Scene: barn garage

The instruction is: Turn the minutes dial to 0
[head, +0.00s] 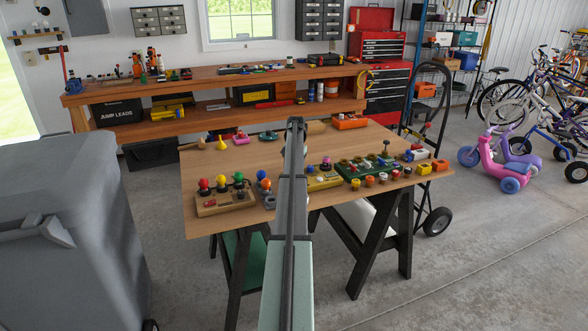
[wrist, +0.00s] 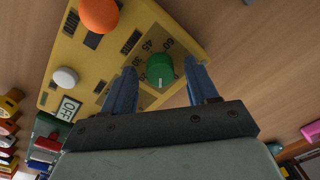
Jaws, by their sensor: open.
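The minutes dial is a green round knob (wrist: 160,68) on a yellow panel (wrist: 72,62). Scale marks including 45 and 60 are printed above it in the wrist view. A short pale mark shows on the knob's lower edge. My gripper (wrist: 162,72) is open, with one blue finger on each side of the knob. Whether either finger touches it I cannot tell. The 0 mark is not readable. In the head view the yellow panel (head: 322,184) lies on the table, partly behind my arm, and my fingers are hidden.
The panel also carries an orange knob (wrist: 99,14), a white knob (wrist: 65,77) and an OFF label (wrist: 68,108). On the wooden table (head: 222,165), a board with coloured knobs (head: 226,203) lies left and a green board (head: 365,170) right.

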